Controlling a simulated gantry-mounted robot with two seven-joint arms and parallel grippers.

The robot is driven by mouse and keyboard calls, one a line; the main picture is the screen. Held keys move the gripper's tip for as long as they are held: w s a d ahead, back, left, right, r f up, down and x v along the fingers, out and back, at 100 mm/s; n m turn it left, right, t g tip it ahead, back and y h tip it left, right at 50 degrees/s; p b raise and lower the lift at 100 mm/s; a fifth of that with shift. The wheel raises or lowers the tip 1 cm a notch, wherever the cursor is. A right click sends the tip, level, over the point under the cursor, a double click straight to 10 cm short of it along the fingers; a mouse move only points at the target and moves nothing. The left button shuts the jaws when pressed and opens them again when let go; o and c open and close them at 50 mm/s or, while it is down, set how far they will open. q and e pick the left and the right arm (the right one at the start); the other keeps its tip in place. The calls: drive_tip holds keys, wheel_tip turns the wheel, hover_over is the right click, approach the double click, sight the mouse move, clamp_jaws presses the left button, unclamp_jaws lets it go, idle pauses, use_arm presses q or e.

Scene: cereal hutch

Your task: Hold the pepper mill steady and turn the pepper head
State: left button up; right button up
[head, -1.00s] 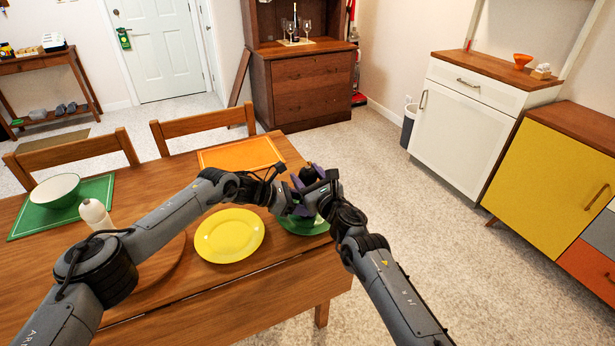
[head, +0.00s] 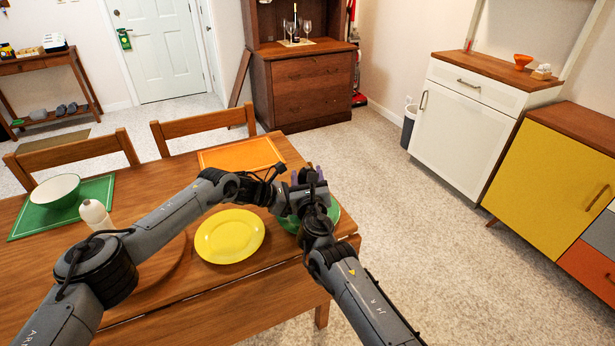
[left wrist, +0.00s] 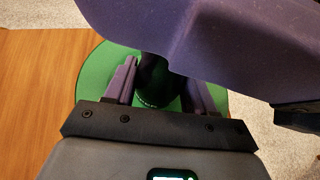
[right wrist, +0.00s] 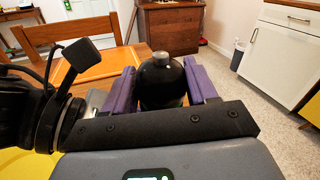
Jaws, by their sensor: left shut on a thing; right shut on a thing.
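The pepper mill shows in the right wrist view as a black rounded head (right wrist: 162,84) with a silver knob on top, between the purple fingers of my right gripper (right wrist: 162,88). In the left wrist view the dark mill body (left wrist: 154,82) is between the fingers of my left gripper (left wrist: 160,85), above a green plate (left wrist: 92,72). Both grippers are shut on the mill, the right one higher than the left. In the head view my left gripper (head: 290,201) and right gripper (head: 312,184) meet over the green plate (head: 333,213) and hide most of the mill.
A yellow plate (head: 229,236) lies left of the grippers. An orange placemat (head: 240,153) lies behind, and a white bottle (head: 95,214) and a bowl (head: 55,190) stand further left. The table's right edge is close to the green plate. Open floor lies beyond it.

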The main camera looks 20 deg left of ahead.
drive_tip(key=shift+s+a+f+m+h, duration=0.2)
drive_tip(key=shift+f+m+h, duration=0.2)
drive_tip(key=shift+h, duration=0.2)
drive_tip(key=shift+w+d+r+m+t+h, duration=0.2)
drive_tip(key=shift+d+r+m+t+h, duration=0.1)
drive_tip(key=shift+d+t+h, duration=0.1)
drive_tip(key=o, duration=1)
drive_tip(key=shift+r, duration=0.1)
drive_tip(key=shift+s, duration=0.25)
drive_tip(key=shift+s, duration=0.2)
drive_tip(key=shift+v, duration=5.55)
